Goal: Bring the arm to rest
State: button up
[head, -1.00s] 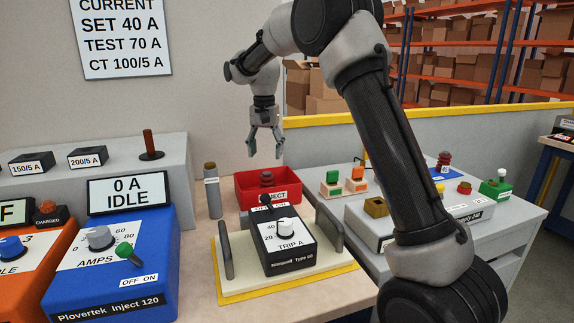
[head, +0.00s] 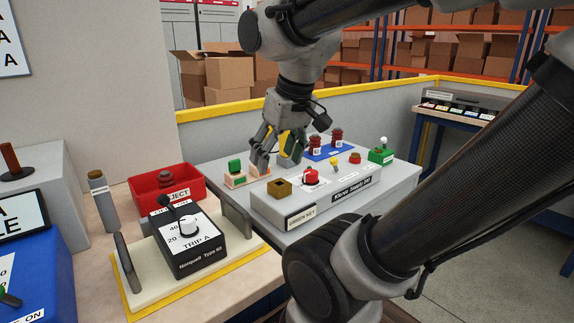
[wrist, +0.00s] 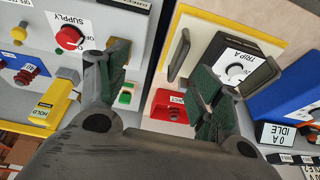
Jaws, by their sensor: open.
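My gripper (head: 275,150) hangs from my arm above the grey supply bench in the head view, jaws pointing down. In the wrist view my gripper (wrist: 160,85) has its two fingers spread wide with nothing between them. It hides part of the small blocks behind it, one with a green top (head: 234,167). I cannot tell how far above the bench the fingertips are.
The Kloner supply box (head: 345,192) with its red knob (head: 311,175) stands just right of my gripper. The trip unit (head: 188,240) sits in its cream fixture at left, with the red reject tray (head: 150,192) behind. A yellow-topped wall (head: 215,109) runs behind.

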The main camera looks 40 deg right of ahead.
jog(key=s+f, duration=0.1)
jog(key=s, duration=0.1)
jog(key=shift+s+d+f, duration=0.2)
jog(key=shift+s+f, duration=0.15)
jog(key=shift+f, duration=0.05)
jog(key=shift+c, duration=0.5)
